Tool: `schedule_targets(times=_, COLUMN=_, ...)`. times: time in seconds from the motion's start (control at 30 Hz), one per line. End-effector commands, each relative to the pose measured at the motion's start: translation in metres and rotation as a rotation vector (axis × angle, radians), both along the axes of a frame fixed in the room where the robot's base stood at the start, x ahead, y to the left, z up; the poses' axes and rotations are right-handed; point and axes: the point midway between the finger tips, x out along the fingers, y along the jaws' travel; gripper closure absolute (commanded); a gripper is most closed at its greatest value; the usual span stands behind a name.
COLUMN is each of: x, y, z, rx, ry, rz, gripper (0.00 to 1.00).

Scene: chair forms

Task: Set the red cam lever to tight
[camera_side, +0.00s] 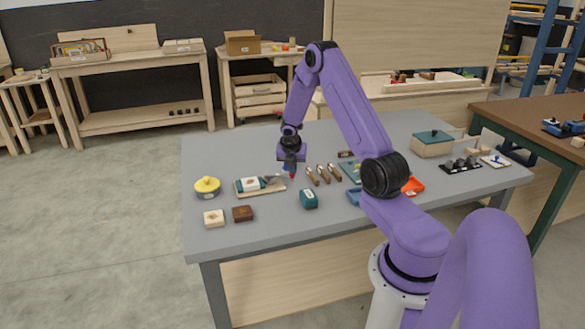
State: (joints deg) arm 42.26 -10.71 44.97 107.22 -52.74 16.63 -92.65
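My gripper (290,171) points down at the right end of a light wooden board (243,194) on the grey table. A teal and white block (251,184) lies on the board, with a small grey metal part (272,180) to its right. A small red bit, which may be the red cam lever (292,176), shows right at my fingertips. It is too small to tell its angle, or whether my fingers touch it. The fingers are too small and dark to tell open from shut.
Left of the board is a yellow-topped round pot (207,185). In front are a pale block (213,218), a brown block (242,213) and a teal block (309,199). Wooden-handled tools (324,174) lie to the right. An orange tray (413,186) is farther right. The table's left back is clear.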

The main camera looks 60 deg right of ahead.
Motion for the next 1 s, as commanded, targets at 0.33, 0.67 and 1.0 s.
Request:
schedule_targets(times=0.33, x=-0.006, y=0.012, z=-0.001, rx=0.002, ry=0.005, rz=-0.001, gripper=1.00)
schedule_targets(times=0.67, x=-0.014, y=0.040, z=0.005, rx=-0.001, ry=-0.002, rz=-0.001, gripper=1.00)
schedule_targets(times=1.0, x=-0.019, y=0.056, z=0.049, rx=-0.002, ry=-0.004, rz=-0.001, gripper=1.00)
